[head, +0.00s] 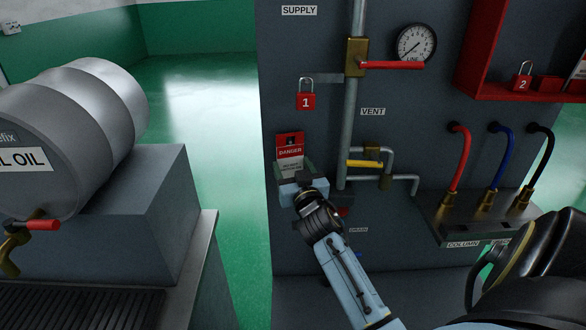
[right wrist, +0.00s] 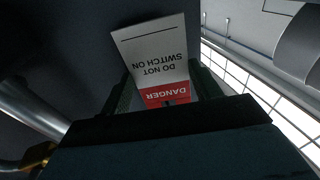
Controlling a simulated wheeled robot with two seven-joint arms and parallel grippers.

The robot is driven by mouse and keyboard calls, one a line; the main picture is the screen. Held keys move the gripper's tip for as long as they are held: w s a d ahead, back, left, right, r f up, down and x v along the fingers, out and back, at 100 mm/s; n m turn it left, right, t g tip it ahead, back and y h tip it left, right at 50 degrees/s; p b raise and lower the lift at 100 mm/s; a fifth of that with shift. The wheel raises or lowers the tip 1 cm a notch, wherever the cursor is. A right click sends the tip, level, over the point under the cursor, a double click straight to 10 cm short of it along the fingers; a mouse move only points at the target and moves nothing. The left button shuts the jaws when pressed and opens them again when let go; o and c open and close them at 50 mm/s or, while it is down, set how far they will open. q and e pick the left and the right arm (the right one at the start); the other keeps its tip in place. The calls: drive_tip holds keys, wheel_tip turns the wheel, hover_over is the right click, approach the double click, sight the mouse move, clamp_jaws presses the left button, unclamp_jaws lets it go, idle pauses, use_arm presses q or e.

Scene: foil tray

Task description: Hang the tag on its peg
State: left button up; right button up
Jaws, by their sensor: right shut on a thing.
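The tag (head: 290,152) is a red and white "DANGER / DO NOT SWITCH ON" card with a dark hole near its red top end. It stands upright in front of the dark panel, left of the vent pipework. My right gripper (head: 296,178) is shut on its lower part. In the right wrist view the tag (right wrist: 158,58) shows upside down between the two fingers (right wrist: 165,90). I cannot make out the peg; the tag may cover it. I cannot tell whether the tag touches the panel. My left gripper is not in view.
Red padlock 1 (head: 305,101) hangs just above the tag, beside the supply pipe (head: 350,115) with its red-handled valve (head: 390,65). A yellow-handled vent valve (head: 364,163) is close right.

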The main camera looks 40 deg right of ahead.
drive_tip(key=o, duration=1)
drive_tip(key=shift+o, duration=0.2)
drive_tip(key=v, duration=1.3)
drive_tip(key=shift+s+b, duration=0.25)
drive_tip(key=shift+b, duration=0.2)
drive_tip(key=shift+a, duration=0.1)
